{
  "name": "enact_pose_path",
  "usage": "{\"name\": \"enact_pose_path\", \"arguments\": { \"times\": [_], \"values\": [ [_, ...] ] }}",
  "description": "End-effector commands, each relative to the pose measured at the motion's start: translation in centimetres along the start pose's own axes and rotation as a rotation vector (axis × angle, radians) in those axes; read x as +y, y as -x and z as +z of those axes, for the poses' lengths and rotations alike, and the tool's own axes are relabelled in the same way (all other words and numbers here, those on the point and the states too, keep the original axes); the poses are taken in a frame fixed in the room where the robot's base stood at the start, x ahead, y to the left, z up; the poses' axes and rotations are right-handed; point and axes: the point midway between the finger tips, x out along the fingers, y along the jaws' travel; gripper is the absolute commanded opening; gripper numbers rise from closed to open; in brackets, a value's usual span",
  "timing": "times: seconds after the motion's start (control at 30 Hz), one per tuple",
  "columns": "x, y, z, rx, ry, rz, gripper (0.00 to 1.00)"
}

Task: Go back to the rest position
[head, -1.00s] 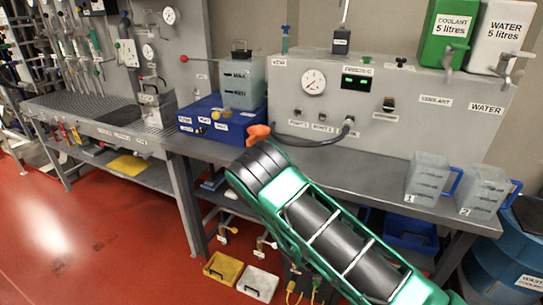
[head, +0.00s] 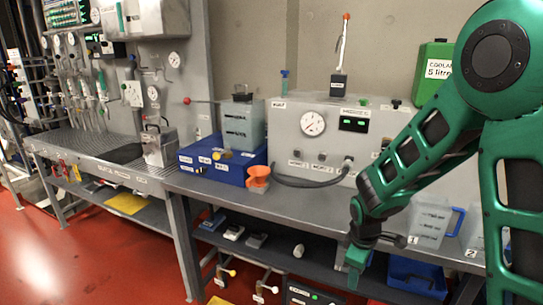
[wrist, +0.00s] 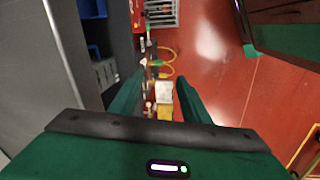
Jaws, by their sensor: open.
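My gripper (head: 357,262) hangs at the front edge of the grey bench (head: 300,204) in the head view, below my bent green arm. In the wrist view, the two green fingers of my gripper (wrist: 160,88) stand apart with nothing between them. They point down past the bench side toward the red floor (wrist: 215,75). In the head view the orange funnel (head: 258,176) stands on the bench beside the blue box, well left of my gripper.
A lower shelf (head: 280,262) with small items and a blue bin (head: 415,275) lies close to my gripper. My arm partly hides the clear jugs (head: 430,222) and the coolant can (head: 432,75). Open red floor (head: 90,255) lies at left.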

Motion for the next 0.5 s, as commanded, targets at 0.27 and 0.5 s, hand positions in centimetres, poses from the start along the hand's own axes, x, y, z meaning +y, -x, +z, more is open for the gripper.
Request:
{"name": "enact_pose_path", "arguments": {
  "times": [0.27,0.5],
  "values": [
    [0.4,8.3,3.4,0.11,-0.368,0.003,0.43],
    [-0.4,14.2,6.7,0.19,-0.66,0.009,0.43]
  ]
}}
